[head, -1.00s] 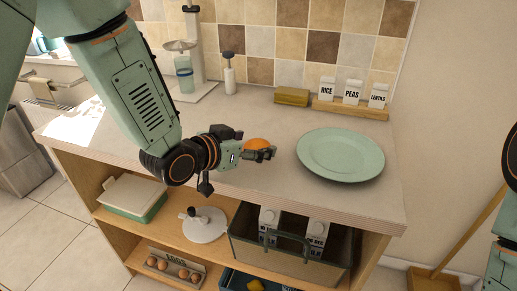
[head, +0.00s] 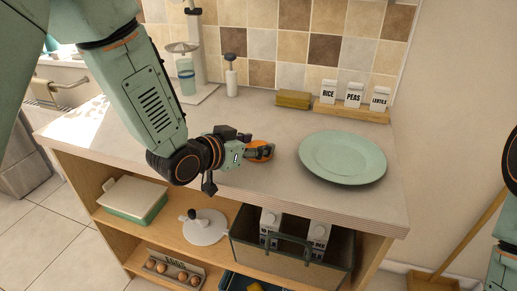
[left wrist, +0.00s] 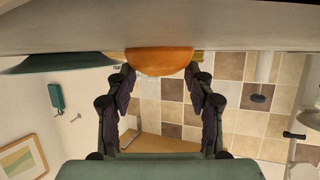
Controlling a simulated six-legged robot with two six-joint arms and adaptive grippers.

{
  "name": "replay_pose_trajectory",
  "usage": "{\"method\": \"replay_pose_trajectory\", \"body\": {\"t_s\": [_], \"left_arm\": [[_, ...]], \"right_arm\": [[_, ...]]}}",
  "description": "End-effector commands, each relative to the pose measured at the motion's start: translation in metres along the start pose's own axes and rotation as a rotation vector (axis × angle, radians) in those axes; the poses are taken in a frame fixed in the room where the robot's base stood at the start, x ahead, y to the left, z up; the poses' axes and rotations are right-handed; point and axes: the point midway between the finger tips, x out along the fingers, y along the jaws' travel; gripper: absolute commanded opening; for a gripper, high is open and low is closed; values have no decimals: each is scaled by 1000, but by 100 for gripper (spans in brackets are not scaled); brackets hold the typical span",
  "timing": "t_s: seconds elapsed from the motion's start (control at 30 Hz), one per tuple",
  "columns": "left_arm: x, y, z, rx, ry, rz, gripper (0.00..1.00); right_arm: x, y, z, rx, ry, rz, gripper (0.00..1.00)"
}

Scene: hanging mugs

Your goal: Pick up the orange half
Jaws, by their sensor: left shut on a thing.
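The orange half (head: 262,143) is on the counter, left of the green plate, partly hidden by my left gripper in the head view. My left gripper (head: 262,152) is shut on it, with one finger across its near side. In the left wrist view the orange half (left wrist: 160,61) sits between the two fingertips of the left gripper (left wrist: 160,78), its rounded side showing. It is at counter level; I cannot tell whether it is clear of the surface. My right gripper is not in view; only part of my right arm shows at the right edge.
A green plate (head: 343,157) lies right of the gripper. The counter's front edge (head: 300,212) is close, with shelves below holding a bin (head: 290,262).

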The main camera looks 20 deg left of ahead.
Motion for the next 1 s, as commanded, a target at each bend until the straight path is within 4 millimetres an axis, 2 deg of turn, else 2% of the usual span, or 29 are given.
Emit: {"method": "replay_pose_trajectory", "body": {"t_s": [0.1, 0.37, 0.47, 0.8, 1.0], "left_arm": [[0, 2, 2, -1, -6, 2, 20], [-1, 1, -1, 0, -6, 2, 20], [-6, 1, -13, 0, -3, 1, 20], [-31, 1, -74, 1, 0, 1, 20], [-37, 1, -90, 0, -2, 1, 20]], "right_arm": [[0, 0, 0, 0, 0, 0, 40], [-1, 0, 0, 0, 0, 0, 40], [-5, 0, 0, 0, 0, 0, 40], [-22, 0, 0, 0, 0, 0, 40], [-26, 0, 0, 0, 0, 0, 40]]}}
